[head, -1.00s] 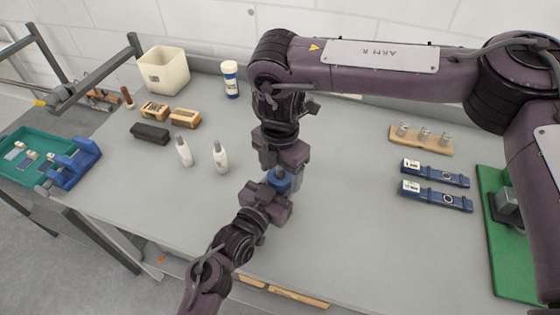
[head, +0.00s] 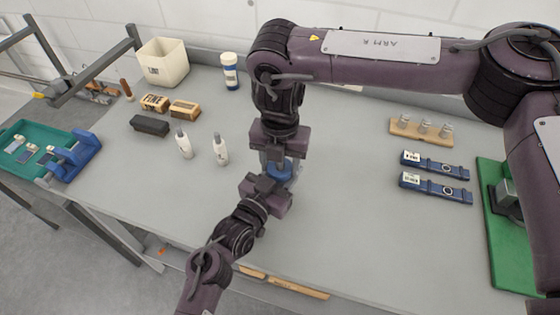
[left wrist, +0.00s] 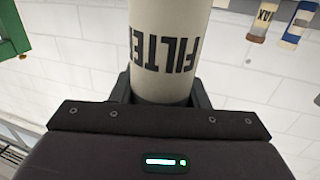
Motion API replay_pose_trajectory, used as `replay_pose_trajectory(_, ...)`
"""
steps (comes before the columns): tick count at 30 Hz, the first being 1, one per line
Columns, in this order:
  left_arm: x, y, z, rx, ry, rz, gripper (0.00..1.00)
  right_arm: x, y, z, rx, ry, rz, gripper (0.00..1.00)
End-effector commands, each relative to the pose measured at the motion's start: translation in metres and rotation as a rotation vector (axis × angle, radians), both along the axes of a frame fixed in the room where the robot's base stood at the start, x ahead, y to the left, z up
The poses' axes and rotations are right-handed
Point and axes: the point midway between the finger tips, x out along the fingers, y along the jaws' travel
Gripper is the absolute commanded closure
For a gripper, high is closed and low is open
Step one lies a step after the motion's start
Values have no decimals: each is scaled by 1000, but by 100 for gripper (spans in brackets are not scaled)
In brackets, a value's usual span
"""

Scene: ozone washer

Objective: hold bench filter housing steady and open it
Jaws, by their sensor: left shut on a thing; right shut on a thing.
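The filter housing is a pale cylinder lettered "FILTER", seen close up in the left wrist view (left wrist: 165,48). In the head view, its blue part (head: 278,171) shows between my two grippers, and most of the body is hidden. My left gripper (head: 275,184) comes in from the lower left and is shut on the housing body; its dark fingers flank the cylinder in the left wrist view. My right gripper (head: 281,160) points down from above and is shut on the blue top of the housing. The lettering is upside down in the left wrist view.
Two white bottles (head: 220,149) stand left of my grippers, with brushes (head: 185,109) and a cream bin (head: 163,63) behind. A blue-and-white cylinder (head: 230,72) stands at the back. Blue strap-like items (head: 436,188) and a green mat (head: 510,235) lie right. The bench centre-right is clear.

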Motion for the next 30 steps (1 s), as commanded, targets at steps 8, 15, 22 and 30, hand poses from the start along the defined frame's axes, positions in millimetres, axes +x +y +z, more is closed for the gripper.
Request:
replay_pose_trajectory(8,0,1,0,0,0,2,100,0,0,0,-1,1,397,77)
replay_pose_trajectory(15,1,1,0,0,0,2,100,0,-1,0,-2,2,435,77)
replay_pose_trajectory(22,0,1,0,0,0,2,100,0,-1,0,-2,0,433,34)
replay_pose_trajectory(30,0,0,0,0,0,0,100,0,0,1,0,0,433,28)
